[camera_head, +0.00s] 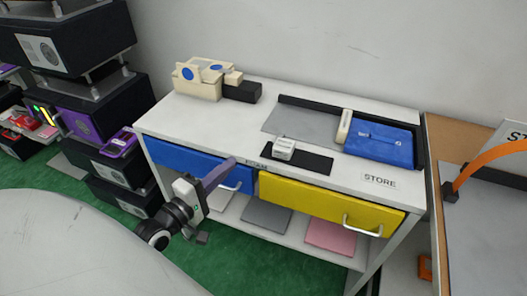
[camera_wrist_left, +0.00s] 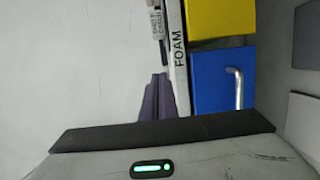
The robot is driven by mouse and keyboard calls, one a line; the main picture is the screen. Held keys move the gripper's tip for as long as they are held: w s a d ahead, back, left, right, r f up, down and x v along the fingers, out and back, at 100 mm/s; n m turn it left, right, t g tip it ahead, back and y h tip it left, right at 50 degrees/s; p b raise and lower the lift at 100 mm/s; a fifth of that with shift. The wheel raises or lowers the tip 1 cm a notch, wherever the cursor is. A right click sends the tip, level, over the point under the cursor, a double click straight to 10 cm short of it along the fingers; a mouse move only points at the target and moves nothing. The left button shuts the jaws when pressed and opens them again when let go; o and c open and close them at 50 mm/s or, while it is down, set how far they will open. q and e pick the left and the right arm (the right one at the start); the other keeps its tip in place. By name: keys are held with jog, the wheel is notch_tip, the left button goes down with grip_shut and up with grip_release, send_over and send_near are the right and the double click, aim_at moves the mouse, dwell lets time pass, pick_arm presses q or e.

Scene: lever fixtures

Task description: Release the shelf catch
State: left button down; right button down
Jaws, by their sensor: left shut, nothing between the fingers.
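No part is plainly marked as the shelf catch. A small white block with print on it (camera_head: 284,147) sits on a black plate (camera_head: 312,162) on the worktop; it also shows at the top of the left wrist view (camera_wrist_left: 156,22). A cream fixture with blue discs (camera_head: 200,82) stands at the back left with a dark block beside it. My left gripper (camera_head: 232,163) is shut and empty, its purple-grey fingers near the worktop's front edge by the FOAM label. The fingers also show in the left wrist view (camera_wrist_left: 160,80). My right gripper is out of sight.
Below the worktop are a blue drawer (camera_head: 180,159) and a yellow drawer (camera_head: 310,199) with bar handles. A blue case (camera_head: 380,145) and an upright cream piece (camera_head: 344,127) stand at the right. The worktop's left part is clear. Dark machines stand at the left.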

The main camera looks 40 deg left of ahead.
aim_at(264, 156)
pick_arm(q)
jog(key=shift+w, duration=0.1)
jog(key=w, duration=1)
jog(key=shift+d, duration=0.1)
jog(key=d, duration=0.2)
jog(key=d+p, duration=0.1)
jog(key=shift+w+d, duration=0.15)
jog(key=shift+w, duration=0.15)
jog(key=shift+w+d, duration=0.1)
jog(key=shift+d, duration=0.2)
